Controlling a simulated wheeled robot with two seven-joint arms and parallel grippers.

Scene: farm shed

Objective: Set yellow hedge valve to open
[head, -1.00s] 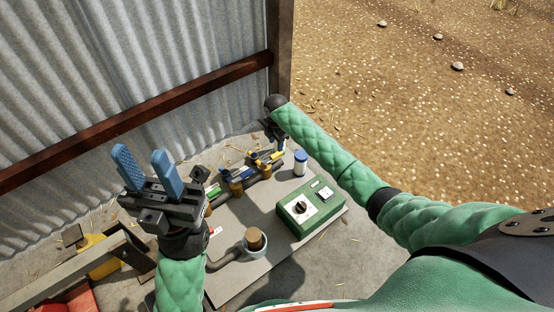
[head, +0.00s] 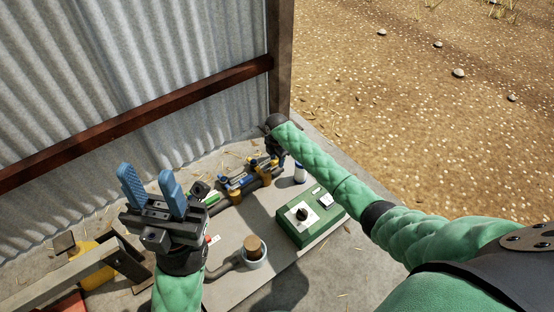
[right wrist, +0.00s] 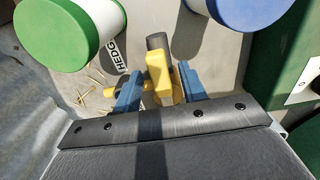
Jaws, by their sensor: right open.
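The yellow hedge valve (right wrist: 158,68) shows in the right wrist view beside a white label (right wrist: 107,67) reading "HEDG". Its upright yellow handle stands between the blue fingers of my right gripper (right wrist: 160,78), which are apart, with a gap on at least the left side. Whether the right finger touches it I cannot tell. In the head view my right gripper (head: 270,160) is over the far end of the pipe row, and my wrist partly hides the valve. My left gripper (head: 151,194) is open and empty, raised at the left.
A green-capped container (right wrist: 57,35) and a blue-capped one (right wrist: 240,8) flank the valve closely. A green control box (head: 311,216) with a black knob stands on the board to the right. A pipe end with a brown plug (head: 253,246) is nearer. Corrugated wall (head: 130,70) is behind.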

